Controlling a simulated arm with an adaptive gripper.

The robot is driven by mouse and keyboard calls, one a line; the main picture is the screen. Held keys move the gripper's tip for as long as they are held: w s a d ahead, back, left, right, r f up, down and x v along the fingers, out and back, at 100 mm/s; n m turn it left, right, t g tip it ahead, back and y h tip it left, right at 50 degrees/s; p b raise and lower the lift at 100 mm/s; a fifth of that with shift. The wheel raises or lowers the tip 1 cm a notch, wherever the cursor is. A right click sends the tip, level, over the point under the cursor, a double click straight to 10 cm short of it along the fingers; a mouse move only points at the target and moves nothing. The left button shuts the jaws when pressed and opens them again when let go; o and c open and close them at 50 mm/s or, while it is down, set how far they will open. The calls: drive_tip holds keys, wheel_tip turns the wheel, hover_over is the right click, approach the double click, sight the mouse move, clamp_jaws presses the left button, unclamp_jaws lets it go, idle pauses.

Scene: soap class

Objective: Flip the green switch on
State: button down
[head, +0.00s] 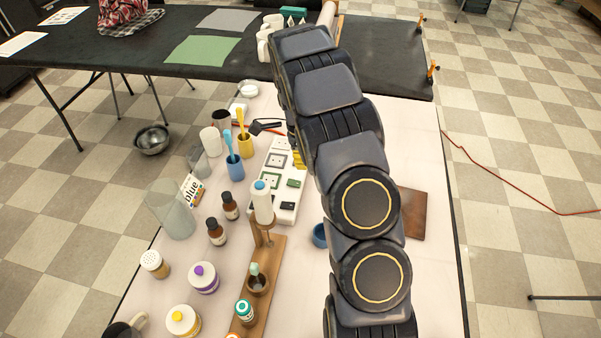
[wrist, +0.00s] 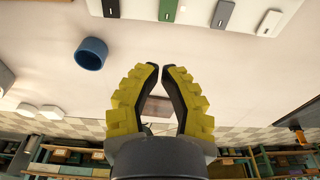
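A white panel (head: 285,216) with sockets and coloured switches lies on the pale table, partly hidden behind my arm in the head view. Its green switch (head: 294,183) sits on the right side of the panel, above a black one. In the wrist view the green switch (wrist: 168,9) is at the top edge, partly cut off, between a black and a grey switch. My gripper (wrist: 160,68) has yellow-padded fingers with tips almost together and nothing visible between them. It appears apart from the switch. In the head view only a bit of yellow finger shows beside my arm.
A blue cup (wrist: 91,53) stands near the panel; it also shows in the head view (head: 320,236). A wooden stand (head: 262,290) with bottles is in front of the panel. Blue (head: 236,166) and yellow (head: 246,147) toothbrush cups stand left of it. A brown board (head: 413,214) lies to the right.

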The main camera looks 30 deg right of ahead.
wheel_tip(320, 180, up, 7)
drive_tip(key=shift+s+d, duration=0.3)
drive_tip(key=shift+f, duration=0.1)
